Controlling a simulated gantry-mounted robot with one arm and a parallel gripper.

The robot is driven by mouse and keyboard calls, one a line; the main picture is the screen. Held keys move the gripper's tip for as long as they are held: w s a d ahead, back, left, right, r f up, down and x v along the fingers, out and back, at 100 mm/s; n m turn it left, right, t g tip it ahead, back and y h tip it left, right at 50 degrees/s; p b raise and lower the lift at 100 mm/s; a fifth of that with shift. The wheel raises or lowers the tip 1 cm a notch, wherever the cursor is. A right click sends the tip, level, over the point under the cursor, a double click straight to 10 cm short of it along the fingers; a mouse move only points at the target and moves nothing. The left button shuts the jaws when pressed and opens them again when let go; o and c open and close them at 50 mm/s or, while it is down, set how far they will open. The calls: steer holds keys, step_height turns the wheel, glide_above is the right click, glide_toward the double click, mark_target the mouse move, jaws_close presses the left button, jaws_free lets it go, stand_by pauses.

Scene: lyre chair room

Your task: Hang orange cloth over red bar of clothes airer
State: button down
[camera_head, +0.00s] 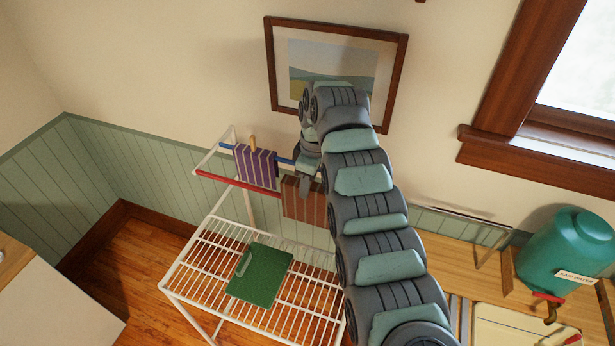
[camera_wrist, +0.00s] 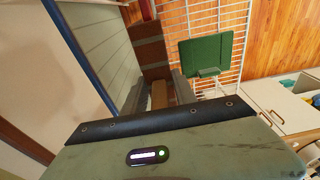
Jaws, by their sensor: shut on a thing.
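My gripper (camera_wrist: 160,97) is shut on a wooden piece at the cloth's top edge. The red bar (camera_head: 225,180) of the white clothes airer (camera_head: 175,275) runs along its front side. The bar meets the cloth's left edge, and the part beyond is hidden by the cloth. I cannot tell whether the cloth lies over the bar or in front of it.
A purple striped cloth (camera_head: 256,167) with a wooden peg hangs just left of the orange cloth. A blue bar (camera_head: 227,146) runs behind, near the wall. A counter with a green water tank (camera_head: 565,250) stands at right.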

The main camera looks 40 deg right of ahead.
steer(key=shift+f+b, duration=1.25)
steer(key=shift+f, duration=1.9)
steer(key=c, duration=0.9)
jaws_free()
steer(key=r+b, duration=0.1)
steer(key=r, duration=0.2)
steer(key=r+b, duration=0.1)
steer(key=r, duration=0.3)
steer(key=s+r, duration=0.1)
steer(key=r, duration=0.2)
steer(key=shift+d+r+b, duration=0.3)
steer(key=shift+b, duration=0.1)
steer(key=shift+r, duration=0.1)
